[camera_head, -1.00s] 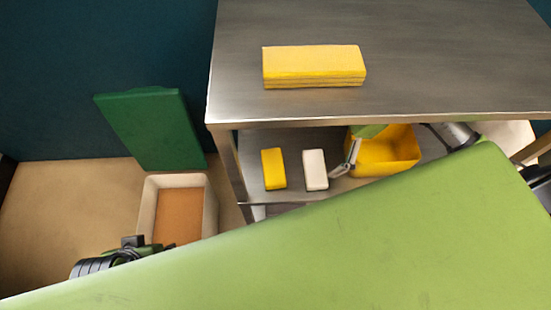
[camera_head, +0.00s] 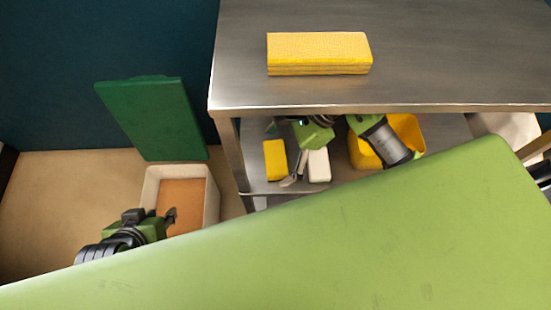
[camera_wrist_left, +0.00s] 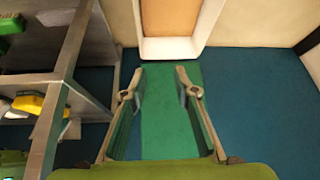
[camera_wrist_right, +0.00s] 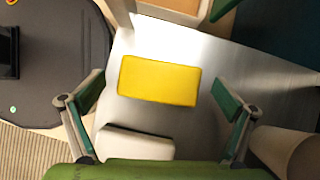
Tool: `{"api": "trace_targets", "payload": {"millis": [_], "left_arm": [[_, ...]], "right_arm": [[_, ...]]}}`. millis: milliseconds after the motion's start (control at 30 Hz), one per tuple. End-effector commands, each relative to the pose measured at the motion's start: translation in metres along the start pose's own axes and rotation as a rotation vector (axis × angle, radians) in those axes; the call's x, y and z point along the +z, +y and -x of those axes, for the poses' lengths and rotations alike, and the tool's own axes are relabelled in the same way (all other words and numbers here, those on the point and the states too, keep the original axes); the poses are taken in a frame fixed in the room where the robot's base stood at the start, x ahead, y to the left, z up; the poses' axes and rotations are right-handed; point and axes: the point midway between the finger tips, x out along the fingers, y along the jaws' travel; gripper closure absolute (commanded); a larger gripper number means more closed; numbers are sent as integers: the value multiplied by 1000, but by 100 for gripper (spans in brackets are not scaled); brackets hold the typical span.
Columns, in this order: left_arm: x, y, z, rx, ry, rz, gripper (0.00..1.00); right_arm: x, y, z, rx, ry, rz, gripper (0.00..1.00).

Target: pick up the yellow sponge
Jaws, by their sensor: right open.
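The yellow sponge (camera_head: 275,160) lies on the lower metal shelf, left of a white block (camera_head: 318,165). In the right wrist view the sponge (camera_wrist_right: 160,80) lies flat, wholly visible between and beyond the fingers. My right gripper (camera_wrist_right: 157,97) is open and empty above the shelf, with its fingers spread wider than the sponge and apart from it. In the head view it reaches in under the table top, close to the sponge and white block. My left gripper (camera_wrist_left: 160,84) is open and empty; in the head view it is by the cream bin.
A yellow stack (camera_head: 318,68) lies on the metal table top (camera_head: 440,60), above the shelf. A yellow bin (camera_head: 408,128) stands at the shelf's right, partly behind my right arm. A cream bin (camera_head: 211,200) and green board (camera_head: 155,118) stand left. A shelf post (camera_head: 232,155) borders the sponge.

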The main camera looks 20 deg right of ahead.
Motion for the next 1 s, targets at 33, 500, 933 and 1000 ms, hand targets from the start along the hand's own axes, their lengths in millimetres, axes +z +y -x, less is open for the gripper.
{"api": "trace_targets", "payload": {"millis": [33,500,933,1000], "left_arm": [[-5,1,-2,2,23,-1,72],[-15,2,-2,3,59,-2,72],[-14,2,-2,3,58,-2,72],[-14,2,-1,3,53,-2,72]], "right_arm": [[0,0,-6,1,-1,0,2],[0,0,-11,-1,1,1,33],[0,0,-10,1,2,1,40],[1,0,-9,0,2,1,40]]}}
